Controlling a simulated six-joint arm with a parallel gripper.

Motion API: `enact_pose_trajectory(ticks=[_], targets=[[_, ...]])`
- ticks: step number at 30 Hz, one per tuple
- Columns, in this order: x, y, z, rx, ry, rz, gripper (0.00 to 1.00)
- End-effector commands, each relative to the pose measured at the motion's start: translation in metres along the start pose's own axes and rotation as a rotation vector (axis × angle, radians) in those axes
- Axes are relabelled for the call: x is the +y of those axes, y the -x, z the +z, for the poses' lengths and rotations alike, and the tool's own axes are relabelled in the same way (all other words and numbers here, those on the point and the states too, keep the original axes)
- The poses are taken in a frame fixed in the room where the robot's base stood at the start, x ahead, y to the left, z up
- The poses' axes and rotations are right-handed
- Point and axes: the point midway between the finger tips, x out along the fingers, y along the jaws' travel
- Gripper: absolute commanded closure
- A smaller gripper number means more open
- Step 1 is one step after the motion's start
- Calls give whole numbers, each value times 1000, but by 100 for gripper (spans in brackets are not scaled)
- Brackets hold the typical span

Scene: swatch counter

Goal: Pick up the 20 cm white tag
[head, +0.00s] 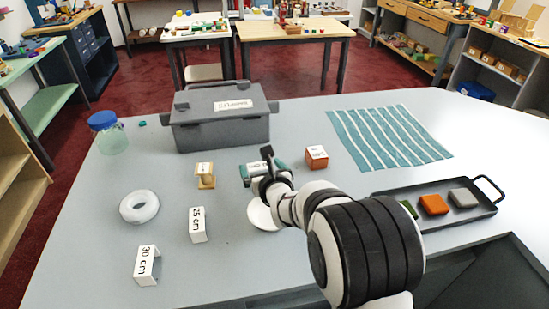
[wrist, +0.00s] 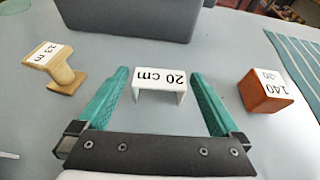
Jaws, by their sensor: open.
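The white tag marked "20 cm" (wrist: 160,78) stands on the counter in the wrist view, its lettering upside down to me. In the head view it is mostly hidden behind my gripper (head: 262,169); only a bit of white shows. In the wrist view my gripper (wrist: 158,85) is open, with one green finger on each side of the tag. A gap shows between each finger and the tag. Other white tags marked "25 cm" (head: 198,225) and "30 cm" (head: 146,265) stand to the left in the head view.
A wooden spool-shaped block (wrist: 58,70) stands left of my fingers and an orange labelled block (wrist: 268,90) right. A grey lidded box (head: 221,117) is behind.

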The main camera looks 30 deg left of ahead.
Motion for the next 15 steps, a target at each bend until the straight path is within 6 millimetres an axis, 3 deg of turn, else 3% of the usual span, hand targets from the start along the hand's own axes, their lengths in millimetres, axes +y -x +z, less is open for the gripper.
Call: enact_pose_trajectory(ticks=[4,10,15], targets=[[0,-14,0,0,0,0,0],[0,-52,0,0,0,1,0],[0,-60,0,1,-1,0,0]])
